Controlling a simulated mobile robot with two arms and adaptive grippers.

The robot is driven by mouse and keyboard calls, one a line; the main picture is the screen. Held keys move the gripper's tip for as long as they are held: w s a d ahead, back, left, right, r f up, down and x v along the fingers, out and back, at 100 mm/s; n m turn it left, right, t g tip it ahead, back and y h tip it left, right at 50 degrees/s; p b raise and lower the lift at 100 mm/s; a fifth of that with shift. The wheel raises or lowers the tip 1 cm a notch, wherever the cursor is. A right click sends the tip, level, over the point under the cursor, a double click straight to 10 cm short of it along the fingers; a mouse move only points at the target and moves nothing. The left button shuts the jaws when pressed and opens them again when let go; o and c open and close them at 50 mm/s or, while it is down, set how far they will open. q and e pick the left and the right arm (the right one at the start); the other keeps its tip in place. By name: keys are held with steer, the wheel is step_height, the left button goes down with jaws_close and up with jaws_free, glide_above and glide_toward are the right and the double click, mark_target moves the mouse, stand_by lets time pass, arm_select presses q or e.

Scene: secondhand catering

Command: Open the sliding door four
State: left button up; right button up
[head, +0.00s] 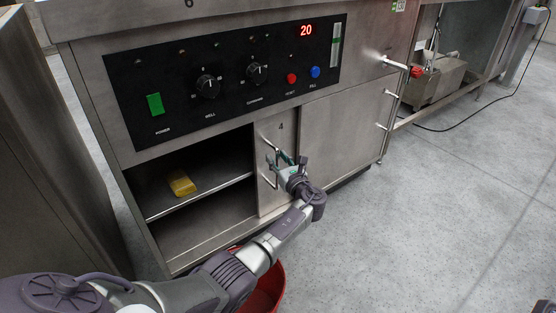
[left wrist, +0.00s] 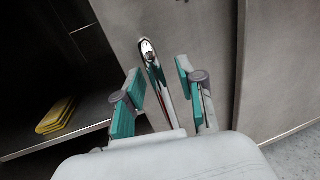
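The sliding door four (head: 284,139) is a steel panel marked 4, low on the front of the steel machine. The cabinet is open to its left. Its chrome bar handle (head: 267,147) stands upright on the door and also shows in the left wrist view (left wrist: 150,58). My left gripper (head: 283,164) is at the handle. In the left wrist view its teal-padded fingers (left wrist: 159,77) are apart, one on each side of the handle, with visible gaps.
The open cabinet holds a shelf (head: 205,195) with a yellow folded item (head: 181,184). A black control panel (head: 225,80) is above. Another steel door (head: 340,130) is to the right. A red bucket (head: 268,290) stands on the floor beneath my left arm.

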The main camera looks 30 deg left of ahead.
arm_select(q)
steer(key=v, duration=1.2)
